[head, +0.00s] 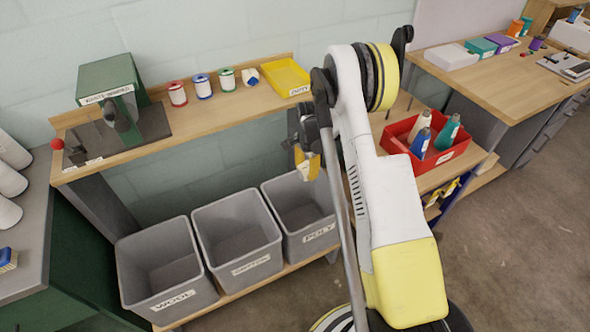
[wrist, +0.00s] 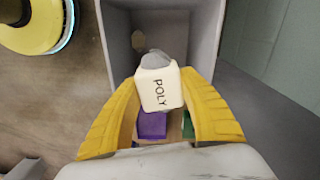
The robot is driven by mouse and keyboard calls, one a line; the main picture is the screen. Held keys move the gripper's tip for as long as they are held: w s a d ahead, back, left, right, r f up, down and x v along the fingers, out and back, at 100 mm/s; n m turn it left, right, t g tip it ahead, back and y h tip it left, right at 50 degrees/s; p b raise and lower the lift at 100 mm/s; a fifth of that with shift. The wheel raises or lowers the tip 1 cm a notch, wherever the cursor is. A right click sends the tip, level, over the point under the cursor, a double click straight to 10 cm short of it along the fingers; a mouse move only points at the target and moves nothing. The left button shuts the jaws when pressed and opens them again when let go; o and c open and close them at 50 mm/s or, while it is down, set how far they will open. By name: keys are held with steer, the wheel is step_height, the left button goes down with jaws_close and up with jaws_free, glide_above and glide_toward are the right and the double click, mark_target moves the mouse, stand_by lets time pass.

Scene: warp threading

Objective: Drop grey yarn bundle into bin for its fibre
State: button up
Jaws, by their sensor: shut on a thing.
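The grey yarn bundle (wrist: 154,60) shows in the wrist view as a grey tuft behind a white tag reading POLY. My gripper (wrist: 160,100) has its yellow fingers on either side of it and is shut on it. A grey bin (wrist: 206,40) lies below the bundle. In the head view my gripper (head: 306,165) is over the bin labelled POLY (head: 319,236), towards its back right. The bundle is not clear there. The bins labelled WOOL (head: 175,300) and COTTON (head: 250,266) stand to its left; both look empty.
A wooden shelf (head: 220,105) above the bins carries thread spools (head: 202,88), a yellow tray (head: 286,77) and a green machine (head: 112,85). A red box of cones (head: 450,155) stands at right. Purple (wrist: 150,126) and green patches show between my fingers; I cannot tell what they are.

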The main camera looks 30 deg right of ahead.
steer(key=f, duration=0.1)
steer(key=d+f+m, duration=0.1)
steer(key=shift+w+d+f, duration=0.15)
steer(key=shift+f, duration=0.15)
step_height(320, 180, down, 5)
steer(key=b, duration=0.3)
steer(key=shift+f, duration=0.2)
steer(key=o, duration=1.1)
steer(key=shift+c, duration=0.2)
step_height(320, 180, up, 12)
steer(key=shift+r, duration=0.1)
